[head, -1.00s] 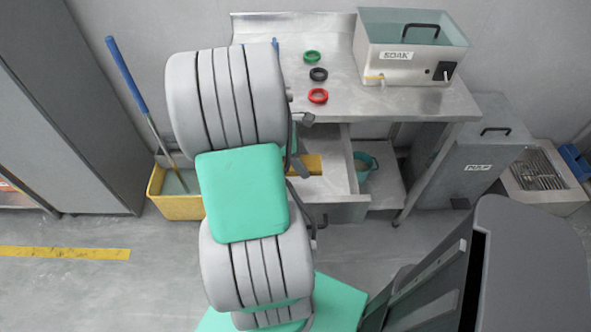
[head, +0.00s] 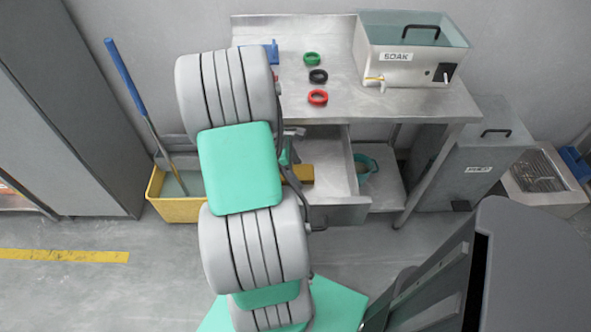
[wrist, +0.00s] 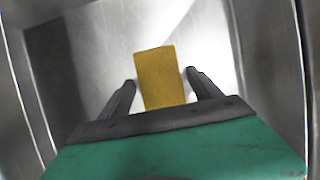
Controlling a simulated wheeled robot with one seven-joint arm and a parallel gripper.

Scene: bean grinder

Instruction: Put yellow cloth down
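The yellow cloth (wrist: 160,75) is a flat rectangular piece inside a metal drawer (wrist: 270,60) in the wrist view. My gripper (wrist: 161,77) points down into the drawer. Its two dark fingers stand on either side of the cloth, with narrow gaps showing between them and its edges, so it looks open. I cannot tell whether the cloth lies flat on the drawer floor. In the head view, the end of the cloth (head: 303,173) shows over the open drawer (head: 338,214). My arm hides the rest of the cloth and most of the gripper.
The metal bench (head: 420,112) above the drawer holds a SOAK tank (head: 400,72) and green, black and red rings (head: 317,97). A teal pot (head: 366,166) stands right of the drawer, a grey bin (head: 480,165) farther right. A yellow mop bucket (head: 172,207) stands left.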

